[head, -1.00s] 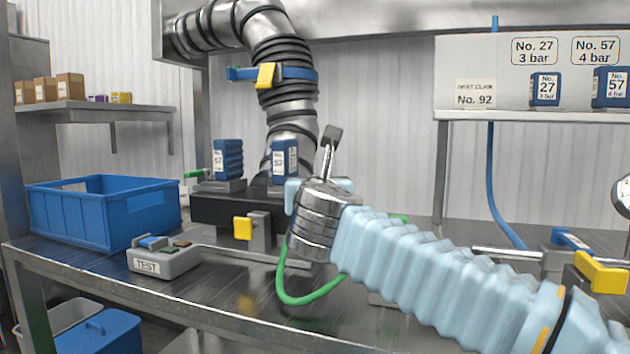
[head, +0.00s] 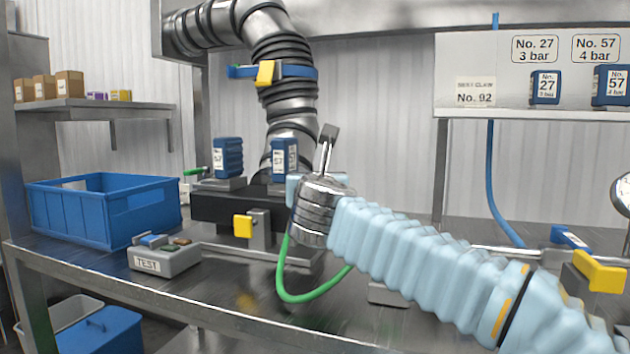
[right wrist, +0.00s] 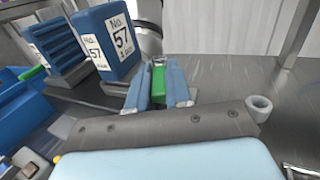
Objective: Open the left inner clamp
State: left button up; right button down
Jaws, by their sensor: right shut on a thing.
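My right gripper (right wrist: 158,88) is shut on a small green piece, seen between its two blue fingers in the right wrist view; it looks like a clamp handle. In the head view, my right wrist mostly hides this gripper and what it holds. A dark fixture (head: 222,207) carries two blue No. 57 blocks (head: 228,157) (head: 285,156). Another green handle (head: 193,172) sticks out left of the left block; a green piece (right wrist: 32,73) also shows beside the blocks in the right wrist view. My left gripper is not in view.
A blue crate (head: 105,222) and a grey TEST box (head: 165,258) stand left of the fixture. A yellow lever (head: 243,227) is at its front. A yellow clamp (head: 600,272) sits at right.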

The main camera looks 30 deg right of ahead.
jog(key=shift+a, duration=0.1)
jog(key=shift+w+a+m+g+h, duration=0.25)
jog(key=shift+m+g+h, duration=0.35)
jog(key=shift+h, duration=0.4)
jog(key=shift+w+a+r+m+g+h+p, duration=0.1)
jog(key=shift+a+m+g+h+p, duration=0.05)
jog(key=shift+m+g+h+p, duration=0.25)
jog(key=shift+w+a+m+g+h+p, duration=0.1)
jog(key=shift+m+g+h+p, duration=0.2)
jog(key=shift+m+h, duration=0.2)
jog(key=shift+w+a+m+g+h, duration=0.1)
jog(key=shift+m+g+h, duration=0.6)
jog(key=shift+g+h, duration=0.1)
jog(key=c, duration=1)
grip_release()
jog(key=shift+c, duration=0.2)
